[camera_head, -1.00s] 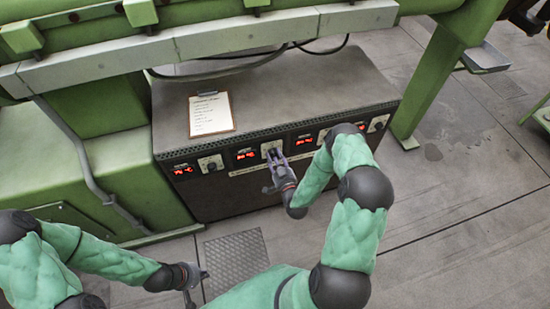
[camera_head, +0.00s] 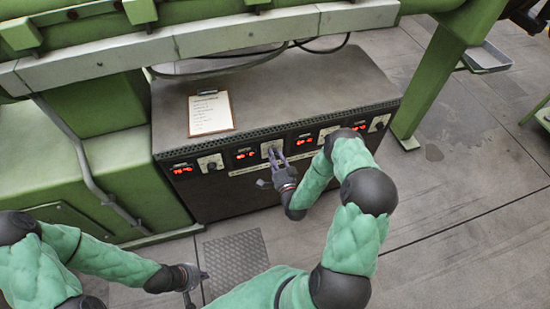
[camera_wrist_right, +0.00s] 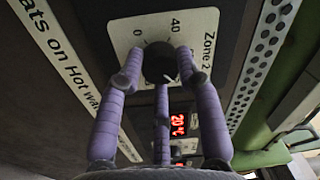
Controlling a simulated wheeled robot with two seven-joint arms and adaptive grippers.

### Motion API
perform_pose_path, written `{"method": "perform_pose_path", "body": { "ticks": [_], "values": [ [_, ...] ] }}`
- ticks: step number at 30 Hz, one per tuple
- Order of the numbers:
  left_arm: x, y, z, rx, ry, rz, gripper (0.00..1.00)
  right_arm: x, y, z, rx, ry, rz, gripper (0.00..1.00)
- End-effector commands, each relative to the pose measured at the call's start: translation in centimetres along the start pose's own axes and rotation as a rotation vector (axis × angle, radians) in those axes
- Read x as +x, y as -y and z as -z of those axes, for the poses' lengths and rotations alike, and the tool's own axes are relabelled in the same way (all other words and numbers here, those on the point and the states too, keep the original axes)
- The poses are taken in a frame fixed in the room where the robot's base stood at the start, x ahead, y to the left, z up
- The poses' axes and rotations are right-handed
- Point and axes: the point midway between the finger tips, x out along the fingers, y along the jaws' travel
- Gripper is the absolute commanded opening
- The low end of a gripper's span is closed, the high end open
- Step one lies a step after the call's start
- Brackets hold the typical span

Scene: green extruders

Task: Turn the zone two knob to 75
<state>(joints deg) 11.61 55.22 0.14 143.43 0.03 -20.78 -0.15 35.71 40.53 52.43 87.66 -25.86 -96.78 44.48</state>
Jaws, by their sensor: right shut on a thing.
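The zone two knob (camera_wrist_right: 160,66) is a dark round knob on a white plate (camera_wrist_right: 190,25) marked "Zone 2", 0 and 40 in the right wrist view. In the head view its plate (camera_head: 268,146) is on the cabinet's front panel. My right gripper (camera_head: 275,157) reaches it from the front. In the right wrist view its purple fingers (camera_wrist_right: 160,78) are closed around the knob, partly hiding it. A red display (camera_wrist_right: 178,124) beside it seems to read 20. My left gripper (camera_head: 198,284) is empty with spread fingers, low and away from the panel.
The dark cabinet (camera_head: 290,90) carries several similar knobs and red displays in a row, including a knob (camera_head: 210,163) to the left. A clipboard (camera_head: 211,114) lies on its top. Green machine beams (camera_head: 455,65) flank it.

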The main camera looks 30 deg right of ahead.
Motion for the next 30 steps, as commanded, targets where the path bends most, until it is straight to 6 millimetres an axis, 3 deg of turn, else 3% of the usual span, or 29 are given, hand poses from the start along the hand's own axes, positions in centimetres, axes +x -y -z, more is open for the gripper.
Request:
{"method": "perform_pose_path", "body": {
  "ticks": [1, 24, 25, 27, 30],
  "values": [
    [0.01, 0.01, 0.01, 0.0, 0.0, 0.0, 0.0, 0.53, 0.32, 0.76, 0.015, -0.018, 0.014, 0.03],
    [0.08, 0.03, 0.01, 0.0, 0.0, 0.0, 0.0, 0.57, 0.24, 0.94, 0.11, -0.027, 0.015, 0.03],
    [0.08, 0.03, 0.0, 0.0, 0.0, 0.0, 0.0, 0.57, 0.23, 0.94, 0.11, -0.027, 0.015, 0.41],
    [0.08, 0.03, 0.0, 0.0, 0.0, 0.0, 0.0, 0.56, 0.22, 0.92, 0.11, -0.027, 0.015, 0.59],
    [0.08, 0.03, 0.0, 0.0, 0.0, 0.0, 0.0, 0.43, 0.15, 0.71, 0.112, -0.022, 0.011, 0.59]
  ]
}}
